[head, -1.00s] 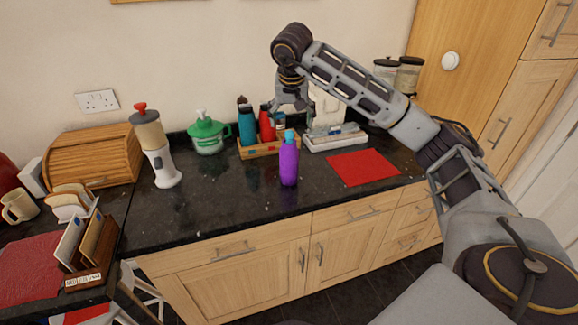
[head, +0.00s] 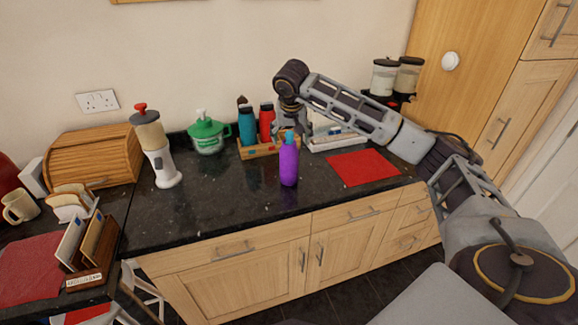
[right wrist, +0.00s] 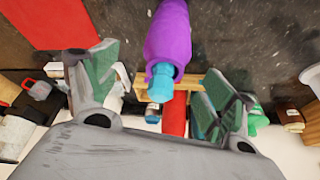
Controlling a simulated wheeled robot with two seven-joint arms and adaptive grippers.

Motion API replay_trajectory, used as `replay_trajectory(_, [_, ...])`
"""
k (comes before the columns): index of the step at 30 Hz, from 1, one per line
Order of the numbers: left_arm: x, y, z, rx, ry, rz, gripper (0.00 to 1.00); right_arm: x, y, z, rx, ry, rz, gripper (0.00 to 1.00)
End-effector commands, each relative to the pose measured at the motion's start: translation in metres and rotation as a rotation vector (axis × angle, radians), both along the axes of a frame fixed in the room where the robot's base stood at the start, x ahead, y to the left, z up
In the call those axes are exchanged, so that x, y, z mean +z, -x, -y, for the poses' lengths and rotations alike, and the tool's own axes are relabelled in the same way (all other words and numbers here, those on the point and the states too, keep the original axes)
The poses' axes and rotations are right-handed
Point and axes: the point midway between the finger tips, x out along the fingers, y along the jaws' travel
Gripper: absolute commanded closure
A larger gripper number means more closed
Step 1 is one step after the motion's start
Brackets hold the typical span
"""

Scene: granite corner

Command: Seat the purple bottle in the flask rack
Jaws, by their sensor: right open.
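The purple bottle (head: 289,163) with a blue cap stands upright on the dark counter, in front of the flask rack (head: 262,151). The wooden rack holds a teal flask (head: 247,126) and a red flask (head: 266,122). My right gripper (head: 288,131) is open and low, close to the bottle's cap. In the right wrist view the purple bottle (right wrist: 168,38) lies between the two spread fingers of the gripper (right wrist: 160,84), with a gap on both sides. The rack is partly hidden there behind the bottle. My left gripper is not in view.
A red mat (head: 363,167) lies right of the bottle. A white tray (head: 335,141) stands behind it, partly hidden by my arm. The counter left of the bottle is clear.

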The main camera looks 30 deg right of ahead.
Motion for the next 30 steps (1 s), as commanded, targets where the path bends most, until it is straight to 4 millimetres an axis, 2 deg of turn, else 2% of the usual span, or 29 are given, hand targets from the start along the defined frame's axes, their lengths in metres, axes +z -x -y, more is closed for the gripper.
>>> replay_trajectory(8, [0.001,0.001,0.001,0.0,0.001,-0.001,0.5,-0.002,-0.001,0.0,0.0,-0.001,-0.001,0.17])
replay_trajectory(21, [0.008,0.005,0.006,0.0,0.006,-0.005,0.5,-0.04,-0.019,0.003,0.0,-0.001,-0.001,0.17])
replay_trajectory(30, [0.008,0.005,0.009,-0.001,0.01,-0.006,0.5,-0.047,-0.022,0.005,0.0,-0.001,0.001,0.17])
